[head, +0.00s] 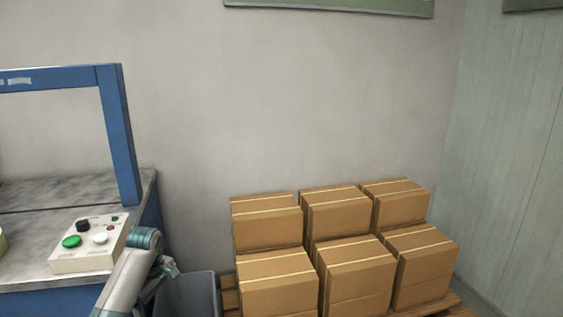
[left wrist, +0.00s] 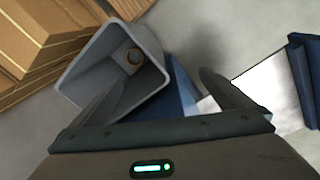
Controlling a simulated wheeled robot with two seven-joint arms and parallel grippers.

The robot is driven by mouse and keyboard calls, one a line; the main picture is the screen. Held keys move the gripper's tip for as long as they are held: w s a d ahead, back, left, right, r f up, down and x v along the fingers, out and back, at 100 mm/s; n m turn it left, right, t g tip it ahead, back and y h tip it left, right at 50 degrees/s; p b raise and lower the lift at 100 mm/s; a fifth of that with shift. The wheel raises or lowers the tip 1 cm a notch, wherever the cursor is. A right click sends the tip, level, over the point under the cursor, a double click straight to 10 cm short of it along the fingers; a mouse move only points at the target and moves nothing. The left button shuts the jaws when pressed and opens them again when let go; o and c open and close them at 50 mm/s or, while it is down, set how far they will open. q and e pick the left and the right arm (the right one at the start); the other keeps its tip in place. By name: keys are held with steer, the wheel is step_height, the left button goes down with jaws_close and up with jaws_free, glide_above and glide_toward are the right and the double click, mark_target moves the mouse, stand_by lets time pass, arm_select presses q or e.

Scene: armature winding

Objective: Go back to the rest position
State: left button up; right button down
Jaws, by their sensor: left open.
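My left gripper (left wrist: 165,88) is open, with its two fingers spread apart and nothing between them. In the head view my left arm reaches in at the lower left, beside the control box, and its gripper end (head: 168,268) is near the rim of a grey bin. The left wrist view looks down past the fingers to the grey bin (left wrist: 90,72). My right gripper is not in view.
A blue-framed machine (head: 121,140) with a grey top stands at the left. A control box (head: 85,258) with several buttons sits on it. The grey bin (head: 190,295) stands on the floor beside it. Several cardboard boxes (head: 345,225) are stacked on a wooden pallet (head: 458,308) against the wall.

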arm_select(q)
steer(key=s+d+f+m+t, duration=0.1)
steer(key=s+d+f+m, duration=0.3)
steer(key=s+f, duration=0.5)
steer(key=s+d+f+m+t, duration=0.1)
steer(key=s+d+f+m, duration=0.4)
steer(key=s+f, duration=0.45)
steer(key=s+d+r+m+t+h, duration=0.1)
steer(key=s+d+m, duration=0.25)
steer(key=s, duration=0.95)
steer(key=s+d+r+m+t, duration=0.15)
steer(key=s+m, duration=0.25)
steer(key=s, duration=0.9)
step_height(320, 180, down, 18)
steer(key=p, duration=1.2)
steer(key=shift+w+d+r+h, duration=0.25)
steer(key=shift+w+d+h, duration=0.05)
steer(key=shift+w+d, duration=0.1)
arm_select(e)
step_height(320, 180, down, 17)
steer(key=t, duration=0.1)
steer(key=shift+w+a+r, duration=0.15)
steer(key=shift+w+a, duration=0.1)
arm_select(q)
steer(key=shift+t, duration=0.25)
